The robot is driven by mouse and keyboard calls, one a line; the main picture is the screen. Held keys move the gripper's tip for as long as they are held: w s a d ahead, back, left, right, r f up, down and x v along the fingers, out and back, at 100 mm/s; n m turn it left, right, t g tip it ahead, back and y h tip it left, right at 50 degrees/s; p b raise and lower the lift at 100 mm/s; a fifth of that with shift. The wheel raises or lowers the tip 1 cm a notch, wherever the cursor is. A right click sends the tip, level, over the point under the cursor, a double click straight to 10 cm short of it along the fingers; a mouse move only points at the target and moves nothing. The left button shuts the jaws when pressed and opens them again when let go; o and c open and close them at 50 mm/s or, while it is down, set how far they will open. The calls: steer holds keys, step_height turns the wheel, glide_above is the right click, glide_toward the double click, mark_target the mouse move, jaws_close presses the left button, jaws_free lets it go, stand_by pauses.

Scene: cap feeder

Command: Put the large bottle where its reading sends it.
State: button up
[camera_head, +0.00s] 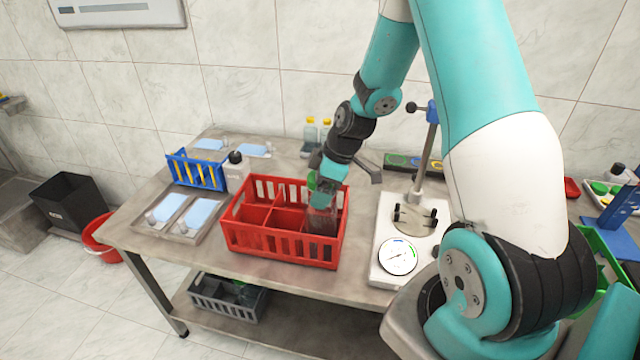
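A large, dark see-through bottle (321,223) stands in the right part of the red divided crate (250,240) on the metal table. My gripper (321,203) reaches down over that part of the crate, at the top of the bottle. A bit of green shows there, and the fingers and bottle top are partly hidden, so I cannot tell whether the gripper is closed on it. The white measuring stand (385,222) is right of the crate.
Left of the crate are a blue rack (196,170), a black-capped white bottle (236,172) and trays with blue cards (187,213). Two yellow-capped bottles (318,133) stand behind. A grey crate (226,297) is on the lower shelf. A black bin (68,203) and red bucket (98,236) stand left.

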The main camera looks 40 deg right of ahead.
steer(key=o, duration=1.8)
steer(key=shift+r, duration=0.2)
steer(key=b+v, duration=0.3)
steer(key=v, duration=0.8)
steer(key=s+a+r+g, duration=0.1)
steer(key=s+a+r, duration=0.2)
steer(key=a, duration=0.4)
steer(key=s+a+r, duration=0.2)
steer(key=a, duration=0.6)
steer(key=s+a+m, duration=0.1)
steer(key=s+a, duration=0.2)
steer(key=s, duration=0.2)
steer(key=s+a+r+m+g, duration=0.1)
steer(key=s+a, duration=0.3)
steer(key=s, duration=0.1)
steer(key=s+a+r+m, duration=0.1)
steer(key=s+a, duration=0.2)
steer(key=s, duration=0.2)
steer(key=shift+a+r+g+y, duration=0.2)
steer(key=shift+g+y, duration=0.2)
